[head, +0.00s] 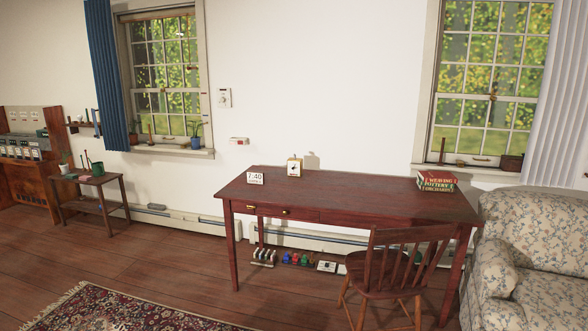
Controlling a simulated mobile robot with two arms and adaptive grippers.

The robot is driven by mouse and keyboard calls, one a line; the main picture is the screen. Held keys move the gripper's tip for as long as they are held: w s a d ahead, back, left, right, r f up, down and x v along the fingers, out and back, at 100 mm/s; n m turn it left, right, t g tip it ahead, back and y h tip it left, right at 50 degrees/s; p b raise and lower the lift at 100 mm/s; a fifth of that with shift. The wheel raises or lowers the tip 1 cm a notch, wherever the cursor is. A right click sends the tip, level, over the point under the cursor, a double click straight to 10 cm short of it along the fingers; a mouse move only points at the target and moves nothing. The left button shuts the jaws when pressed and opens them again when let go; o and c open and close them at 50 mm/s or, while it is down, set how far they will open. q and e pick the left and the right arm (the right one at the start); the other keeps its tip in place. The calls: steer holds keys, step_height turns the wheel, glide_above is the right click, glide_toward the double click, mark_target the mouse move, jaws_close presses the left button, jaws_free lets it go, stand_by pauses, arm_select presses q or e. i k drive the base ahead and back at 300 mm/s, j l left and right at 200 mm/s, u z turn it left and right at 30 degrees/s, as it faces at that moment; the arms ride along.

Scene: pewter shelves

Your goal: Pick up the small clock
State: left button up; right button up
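Two clocks stand near the back left of the dark red wooden desk (345,195). One is a small upright clock (294,169) with a white dial, dark hands and a gold-coloured case. The other is a low white block (255,178) that reads 7:40, to the left of it and nearer the desk's left edge. Both stand apart from each other. Neither of my grippers shows in the head view.
A wooden chair (388,270) stands at the desk's front right. Stacked books (437,181) lie at its right end. A floral sofa (545,255) is at the right, and a patterned rug (130,312) lies front left. The floor before the desk's left half is clear.

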mark_target(298, 171)
steer(key=i+l, duration=0.2)
steer(key=i, duration=0.25)
steer(key=i+l, duration=0.15)
steer(key=i, duration=0.3)
steer(key=i+j+z, duration=0.15)
steer(key=i, duration=0.35)
steer(key=i+j+z, duration=0.1)
steer(key=i, duration=0.4)
steer(key=i+j+z, duration=0.15)
steer(key=i+j, duration=0.2)
steer(key=i+j+z, duration=0.1)
steer(key=i+j, duration=0.2)
steer(key=i, duration=0.25)
